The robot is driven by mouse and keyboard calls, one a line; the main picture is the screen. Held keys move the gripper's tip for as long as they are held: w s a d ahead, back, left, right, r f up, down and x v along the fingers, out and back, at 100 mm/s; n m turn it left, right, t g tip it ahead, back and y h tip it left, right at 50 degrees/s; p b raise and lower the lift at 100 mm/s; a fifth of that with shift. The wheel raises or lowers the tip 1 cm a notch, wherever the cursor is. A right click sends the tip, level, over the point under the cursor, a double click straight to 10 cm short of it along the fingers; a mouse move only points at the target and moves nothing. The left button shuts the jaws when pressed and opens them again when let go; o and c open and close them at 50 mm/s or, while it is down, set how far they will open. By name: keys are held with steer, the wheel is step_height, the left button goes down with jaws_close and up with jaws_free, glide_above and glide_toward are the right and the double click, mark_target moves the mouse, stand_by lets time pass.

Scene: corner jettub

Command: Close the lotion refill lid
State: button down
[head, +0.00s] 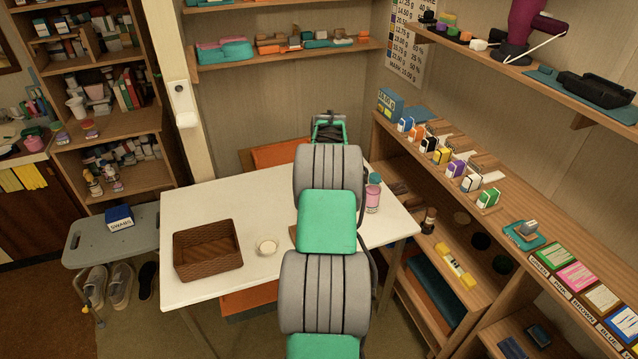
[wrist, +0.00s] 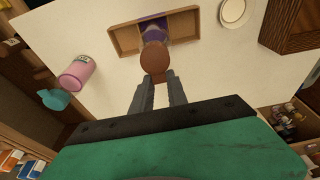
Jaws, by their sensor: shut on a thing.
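In the wrist view my gripper (wrist: 158,92) has its fingers close together on a brown round piece (wrist: 155,58), which looks like a lid. Just beyond it, a purple item (wrist: 153,28) lies in a shallow wooden tray (wrist: 124,40) on the white table; the brown piece overlaps its near end, and I cannot tell whether they touch or join. A pink bottle (wrist: 77,72) with a teal top (wrist: 56,99) stands to the left; it also shows in the head view (head: 373,199). In the head view my arm hides the fingers and most of the tray.
A white bowl (head: 267,245) and a brown woven basket (head: 207,250) stand on the white table (head: 190,205), left of my arm. Shelves with small boxes (head: 464,168) line the right side. A grey stool (head: 112,240) stands at the left. Bare tabletop lies behind the basket.

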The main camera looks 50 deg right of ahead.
steer(key=shift+f, duration=0.2)
steer(key=c, duration=1.3)
jaws_free()
steer(key=shift+r, duration=0.1)
steer(key=b+v, duration=0.1)
steer(key=v, duration=0.6)
steer(key=shift+r, duration=0.4)
